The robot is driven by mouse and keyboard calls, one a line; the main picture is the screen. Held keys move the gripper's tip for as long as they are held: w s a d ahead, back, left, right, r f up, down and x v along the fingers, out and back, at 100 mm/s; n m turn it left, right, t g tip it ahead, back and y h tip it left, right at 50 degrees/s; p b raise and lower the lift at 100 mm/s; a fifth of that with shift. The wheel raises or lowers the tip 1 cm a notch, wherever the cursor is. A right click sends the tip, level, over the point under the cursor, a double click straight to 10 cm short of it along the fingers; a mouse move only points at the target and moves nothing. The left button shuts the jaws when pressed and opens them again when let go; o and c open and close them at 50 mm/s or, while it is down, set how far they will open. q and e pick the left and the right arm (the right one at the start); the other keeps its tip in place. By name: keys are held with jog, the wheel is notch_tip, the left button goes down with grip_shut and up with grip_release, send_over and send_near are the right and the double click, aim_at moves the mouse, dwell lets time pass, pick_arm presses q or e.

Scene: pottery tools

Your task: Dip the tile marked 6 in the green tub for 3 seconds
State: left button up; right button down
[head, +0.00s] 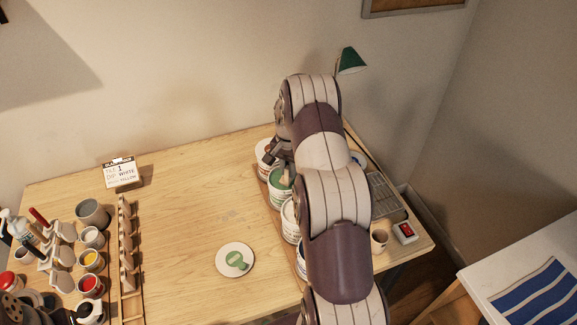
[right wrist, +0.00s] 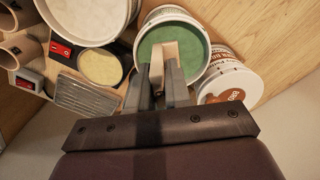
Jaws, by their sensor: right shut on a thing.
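The green tub (head: 273,192) stands in the row of tubs under my right arm; its green glaze also shows in the right wrist view (right wrist: 195,42). My right gripper (right wrist: 163,80) is over this tub, shut on a pale beige tile (right wrist: 167,57). The tile's far end lies against the green glaze in the picture; I cannot tell how deep it goes in. No number is readable on the tile. In the head view the fingers are partly hidden by my arm. I do not see my left gripper.
An orange-brown-labelled tub (right wrist: 228,80) stands beside the green one, and a white tub (right wrist: 85,15) on its other side. A red-switched device (head: 405,232), a cup (head: 379,240), a sign (head: 122,174) and a plate (head: 235,260) are on the table. The table's middle is mostly clear.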

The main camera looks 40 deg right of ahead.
aim_at(288, 164)
jog(key=shift+w+f, duration=0.15)
jog(key=shift+w, duration=0.1)
jog(key=shift+s+f+b, duration=0.2)
jog(key=shift+f+b, duration=0.65)
jog(key=shift+f, duration=0.15)
jog(key=shift+w+f+b, duration=0.15)
jog(key=shift+f+b, duration=0.45)
jog(key=shift+f, duration=0.35)
jog(key=shift+r, duration=0.1)
dwell(0.5)
jog(key=shift+r+p, duration=2.4)
jog(key=shift+r, duration=1.3)
